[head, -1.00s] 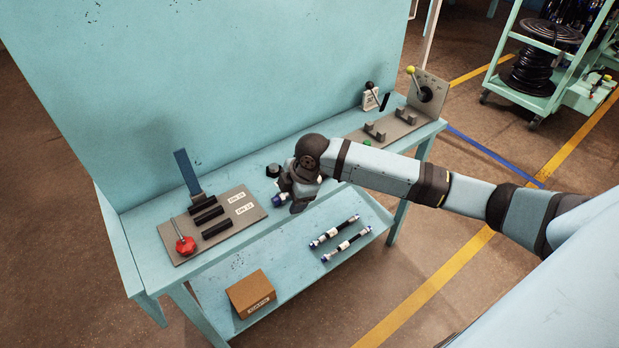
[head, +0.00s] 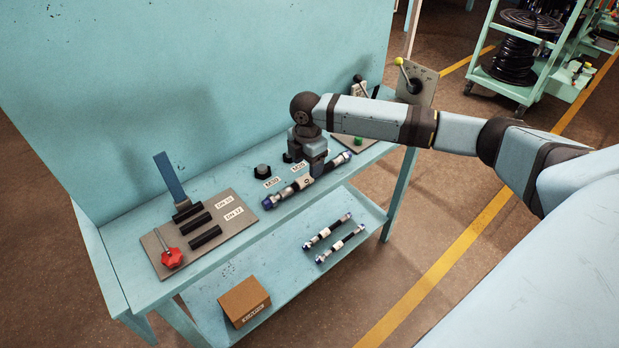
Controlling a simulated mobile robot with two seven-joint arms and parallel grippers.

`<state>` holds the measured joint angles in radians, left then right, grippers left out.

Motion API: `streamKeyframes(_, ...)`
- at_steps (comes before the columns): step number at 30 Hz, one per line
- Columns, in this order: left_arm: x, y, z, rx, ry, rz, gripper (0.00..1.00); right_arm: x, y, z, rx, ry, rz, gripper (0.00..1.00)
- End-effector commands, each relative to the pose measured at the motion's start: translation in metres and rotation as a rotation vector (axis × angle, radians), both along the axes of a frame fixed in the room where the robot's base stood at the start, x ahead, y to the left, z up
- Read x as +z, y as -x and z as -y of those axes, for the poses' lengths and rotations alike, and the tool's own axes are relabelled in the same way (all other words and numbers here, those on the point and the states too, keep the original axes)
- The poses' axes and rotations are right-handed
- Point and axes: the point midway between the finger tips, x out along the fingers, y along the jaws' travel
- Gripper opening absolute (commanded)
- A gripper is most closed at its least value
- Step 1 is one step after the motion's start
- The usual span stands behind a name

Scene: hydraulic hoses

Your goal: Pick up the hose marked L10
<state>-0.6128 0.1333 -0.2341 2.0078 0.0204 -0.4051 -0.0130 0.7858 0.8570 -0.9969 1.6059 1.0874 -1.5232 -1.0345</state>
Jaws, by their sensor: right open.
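A dark hose (head: 288,192) with blue-capped ends and a white label lies on the upper table top, along its front edge. The label is too small to read, so I cannot tell whether it says L10. My right gripper (head: 315,172) points down over the middle of this hose, with its jaws open. Two smaller hoses, one farther back (head: 327,231) and one nearer (head: 341,243), lie on the lower shelf. Their white labels are not readable. My left gripper is out of view.
A grey plate with black blocks and a red knob (head: 172,258) stands left on the table. Dark round fittings (head: 262,171) sit behind the hose. A yellow-knobbed lever panel (head: 418,84) is at the right end. A cardboard box (head: 244,301) sits on the lower shelf.

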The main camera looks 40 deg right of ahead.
Motion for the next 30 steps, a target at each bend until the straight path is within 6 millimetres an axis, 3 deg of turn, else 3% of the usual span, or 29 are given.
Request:
streamKeyframes(5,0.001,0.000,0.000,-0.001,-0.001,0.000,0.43,-0.010,0.000,-0.001,0.000,0.000,-0.001,0.63)
streamKeyframes(13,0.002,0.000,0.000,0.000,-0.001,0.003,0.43,-0.049,0.000,-0.005,0.000,0.000,0.000,0.63)
streamKeyframes(21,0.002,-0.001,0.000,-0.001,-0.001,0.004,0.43,-0.054,0.000,-0.005,0.001,0.001,0.001,0.63)
streamKeyframes(27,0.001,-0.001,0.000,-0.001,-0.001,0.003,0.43,-0.054,0.000,-0.005,0.001,0.001,0.001,0.17)
streamKeyframes(30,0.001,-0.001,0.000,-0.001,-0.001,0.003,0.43,-0.053,-0.001,-0.005,0.001,0.000,0.002,0.00)
